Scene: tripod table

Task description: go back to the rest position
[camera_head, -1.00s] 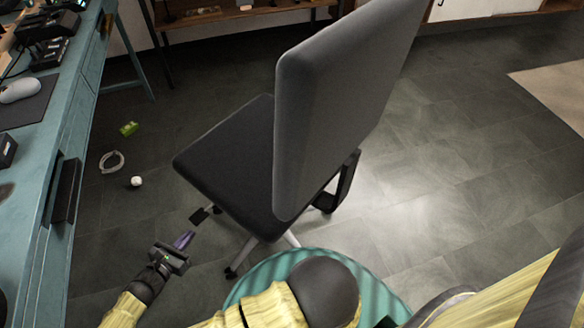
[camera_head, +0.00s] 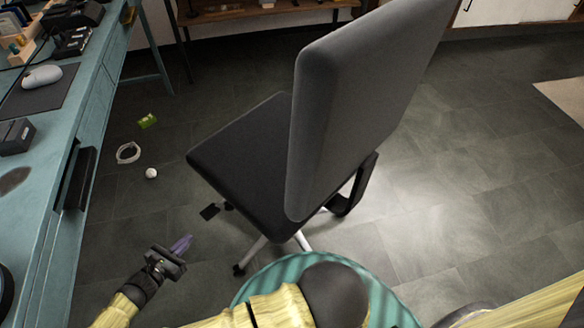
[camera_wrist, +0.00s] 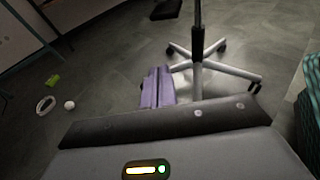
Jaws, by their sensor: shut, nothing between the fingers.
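My gripper (camera_head: 183,242) has purple fingers and is low in the head view, above the floor left of the chair's base. In the wrist view my gripper (camera_wrist: 157,86) shows its purple fingers together, with nothing between them. My yellow-sleeved arm runs to it from the bottom of the head view. The fingertips are apart from the chair in the head view.
A dark office chair (camera_head: 245,160) stands close in front. A teal desk (camera_head: 70,135) runs along the left. A green item (camera_head: 147,121), a pale ring (camera_head: 128,153) and a white ball (camera_head: 151,173) lie on the floor. Open floor (camera_head: 470,190) is right of the chair.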

